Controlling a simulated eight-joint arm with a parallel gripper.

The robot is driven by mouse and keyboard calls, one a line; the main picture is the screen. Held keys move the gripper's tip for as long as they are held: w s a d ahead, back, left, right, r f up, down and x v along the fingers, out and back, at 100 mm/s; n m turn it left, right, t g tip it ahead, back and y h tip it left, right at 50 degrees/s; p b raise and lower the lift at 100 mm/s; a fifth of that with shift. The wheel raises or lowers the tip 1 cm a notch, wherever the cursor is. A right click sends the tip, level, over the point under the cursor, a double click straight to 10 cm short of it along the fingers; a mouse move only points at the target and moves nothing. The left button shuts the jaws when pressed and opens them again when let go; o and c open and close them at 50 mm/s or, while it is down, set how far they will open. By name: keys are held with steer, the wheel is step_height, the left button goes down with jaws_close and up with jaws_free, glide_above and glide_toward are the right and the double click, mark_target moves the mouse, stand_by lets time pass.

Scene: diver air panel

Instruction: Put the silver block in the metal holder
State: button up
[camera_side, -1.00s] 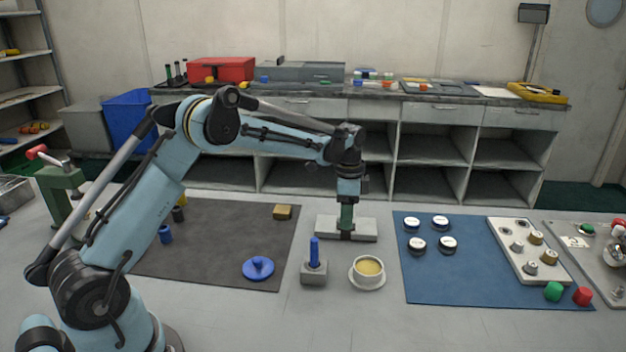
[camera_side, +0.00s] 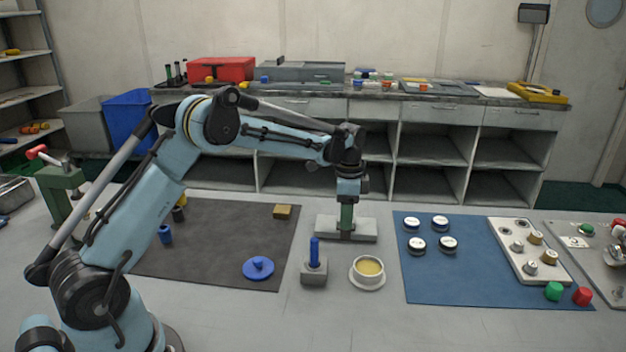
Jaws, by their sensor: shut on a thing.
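The metal holder (camera_side: 366,231) is a pale grey, low, wide block on the grey table, behind the blue-handled stand. My gripper (camera_side: 346,232) points straight down over the middle of the holder, its green fingers reaching to the holder's top. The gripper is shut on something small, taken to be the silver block. That block is hidden by the fingers and the holder, so its tilt and how deep it sits cannot be told.
A dark mat with a brass-coloured block (camera_side: 283,212) and a blue knobbed disc (camera_side: 258,268) lies left. A blue-handled stand (camera_side: 314,268) and a cream cup (camera_side: 368,270) stand in front. A blue mat (camera_side: 440,280) with several round caps and a fitting plate (camera_side: 528,250) lies right.

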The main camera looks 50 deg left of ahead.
steer(key=shift+f, duration=0.6)
stand_by(0.7)
steer(key=o, duration=1.1)
steer(key=shift+c, duration=0.2)
steer(key=c, duration=0.3)
steer(key=shift+a, duration=0.1)
steer(key=shift+r, duration=0.1)
steer(key=o, duration=0.3)
steer(key=shift+r, duration=3.75)
steer(key=shift+r, duration=0.1)
